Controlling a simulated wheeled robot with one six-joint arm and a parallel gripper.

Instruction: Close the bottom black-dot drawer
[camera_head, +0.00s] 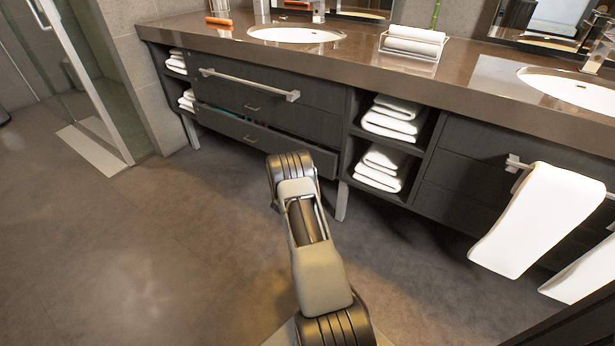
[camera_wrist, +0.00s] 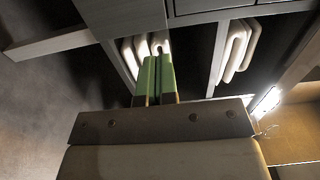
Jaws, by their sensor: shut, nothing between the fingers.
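The bottom drawer (camera_head: 235,130) of the left vanity section is pulled partly out. Its top edge stands forward of the drawer above, and a little of its inside shows. A small handle (camera_head: 251,139) is on its front. I cannot make out a black dot on it.
The closed upper drawer (camera_head: 265,100) has a towel bar (camera_head: 248,84) across it. Open shelves with folded towels (camera_head: 393,117) lie to the right. A white towel (camera_head: 538,218) hangs farther right. A vanity leg (camera_head: 342,201) stands beside my arm. The floor (camera_head: 150,240) at left is clear.

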